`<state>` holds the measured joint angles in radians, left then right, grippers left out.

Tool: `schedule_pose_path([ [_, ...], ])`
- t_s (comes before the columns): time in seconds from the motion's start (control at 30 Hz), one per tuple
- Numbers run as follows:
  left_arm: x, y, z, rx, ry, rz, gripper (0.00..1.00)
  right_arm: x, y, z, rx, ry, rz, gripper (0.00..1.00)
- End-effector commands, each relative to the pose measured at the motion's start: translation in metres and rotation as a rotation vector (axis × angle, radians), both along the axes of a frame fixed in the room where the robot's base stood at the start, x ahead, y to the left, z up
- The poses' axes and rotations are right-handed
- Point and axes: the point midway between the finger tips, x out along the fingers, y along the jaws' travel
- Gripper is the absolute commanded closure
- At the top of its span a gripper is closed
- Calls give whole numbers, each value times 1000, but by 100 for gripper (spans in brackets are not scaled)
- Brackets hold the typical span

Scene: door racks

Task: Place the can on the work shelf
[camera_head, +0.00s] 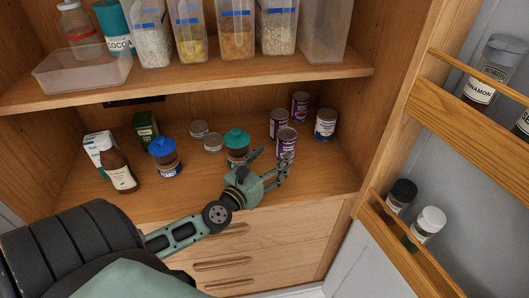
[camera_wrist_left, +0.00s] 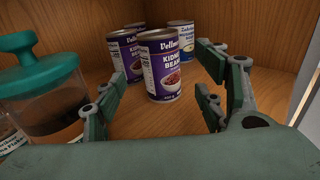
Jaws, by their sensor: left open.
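Several cans stand upright at the right of the lower shelf board (camera_head: 200,195). The nearest is a purple kidney beans can (camera_head: 287,142); it is also in the left wrist view (camera_wrist_left: 161,66), with two similar cans and a white-and-blue labelled can (camera_head: 325,124) behind it. My left gripper (camera_head: 272,162) is open and empty, just in front of the nearest can. In the left wrist view its fingers (camera_wrist_left: 160,98) stand to either side of that can's lower part, apart from it. Which surface is the work shelf, I cannot tell. My right gripper is not in view.
A teal-lidded jar (camera_head: 237,143) stands close to the left of the gripper and also shows in the left wrist view (camera_wrist_left: 38,85). A blue-lidded jar (camera_head: 165,158) and a brown bottle (camera_head: 118,170) are further left. The upper shelf (camera_head: 200,90) hangs above; door racks (camera_head: 470,115) are at right.

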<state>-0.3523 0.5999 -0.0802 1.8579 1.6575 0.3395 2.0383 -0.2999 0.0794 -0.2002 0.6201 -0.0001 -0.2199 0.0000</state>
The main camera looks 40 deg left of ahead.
Motion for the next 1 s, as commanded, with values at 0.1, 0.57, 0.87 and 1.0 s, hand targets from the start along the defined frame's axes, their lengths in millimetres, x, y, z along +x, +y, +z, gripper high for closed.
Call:
schedule_pose_path([
  [0.1, -19, -2, -3, 0, 2, -1, 36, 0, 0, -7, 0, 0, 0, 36],
  [0.57, -36, -3, 1, 0, -2, 0, 36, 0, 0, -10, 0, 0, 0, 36],
  [0.87, -36, -3, 1, 0, -1, 0, 36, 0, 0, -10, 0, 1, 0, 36],
  [1.0, -36, -3, 1, 0, -1, 0, 36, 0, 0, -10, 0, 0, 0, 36],
])
